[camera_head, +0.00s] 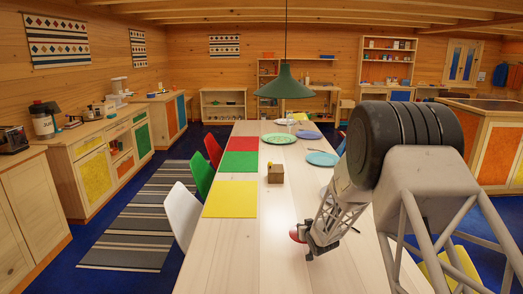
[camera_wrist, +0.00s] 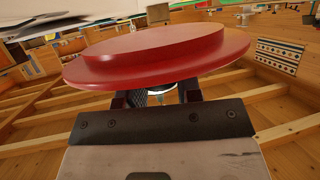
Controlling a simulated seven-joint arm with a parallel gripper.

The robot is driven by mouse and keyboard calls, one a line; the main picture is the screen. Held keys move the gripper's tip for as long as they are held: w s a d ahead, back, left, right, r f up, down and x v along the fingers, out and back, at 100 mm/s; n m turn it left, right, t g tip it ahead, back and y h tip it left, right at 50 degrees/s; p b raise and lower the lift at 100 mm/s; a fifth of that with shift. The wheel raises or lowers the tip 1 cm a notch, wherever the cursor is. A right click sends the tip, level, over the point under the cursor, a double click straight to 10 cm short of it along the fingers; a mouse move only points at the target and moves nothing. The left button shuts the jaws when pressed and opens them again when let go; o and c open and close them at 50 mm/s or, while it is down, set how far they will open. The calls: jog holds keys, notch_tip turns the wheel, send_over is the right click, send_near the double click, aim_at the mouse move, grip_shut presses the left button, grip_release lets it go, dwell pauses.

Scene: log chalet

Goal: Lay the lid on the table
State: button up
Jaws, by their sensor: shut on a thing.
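A red round lid (camera_wrist: 150,52) fills much of the upper wrist view, with a raised smaller disc on a wider rim. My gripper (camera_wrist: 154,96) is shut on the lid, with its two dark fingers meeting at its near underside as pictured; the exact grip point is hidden. In the head view only a small red part of the lid (camera_head: 296,236) shows at the left of my gripper (camera_head: 304,238). The lid looks tilted and above the long pale wooden table (camera_head: 238,256); the height is hard to tell.
Yellow (camera_head: 230,199), green (camera_head: 238,162) and red (camera_head: 243,144) mats lie along the table's left side. A small wooden box (camera_head: 275,174) stands mid-table. Plates, including a blue one (camera_head: 322,158) and a green one (camera_head: 279,138), lie farther back. The near left tabletop is clear.

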jog(key=shift+w+r+m+h, duration=0.15)
jog(key=shift+m+h, duration=0.3)
jog(key=shift+h, duration=0.05)
jog(key=shift+w+r+m+h, duration=0.1)
jog(key=shift+w+m+h, duration=0.05)
jog(key=shift+m+h, duration=0.9)
jog(key=shift+h, duration=0.25)
jog(key=shift+s+f+m+h, duration=0.15)
jog(key=shift+s+m+h, duration=0.05)
jog(key=shift+m+h, duration=0.55)
jog(key=shift+s+f+m+h, duration=0.25)
jog(key=shift+s+m+h, duration=0.1)
jog(key=shift+m+h, duration=0.3)
jog(key=shift+s+f, duration=0.1)
jog(key=shift+f, duration=0.05)
jog(key=shift+d, duration=0.1)
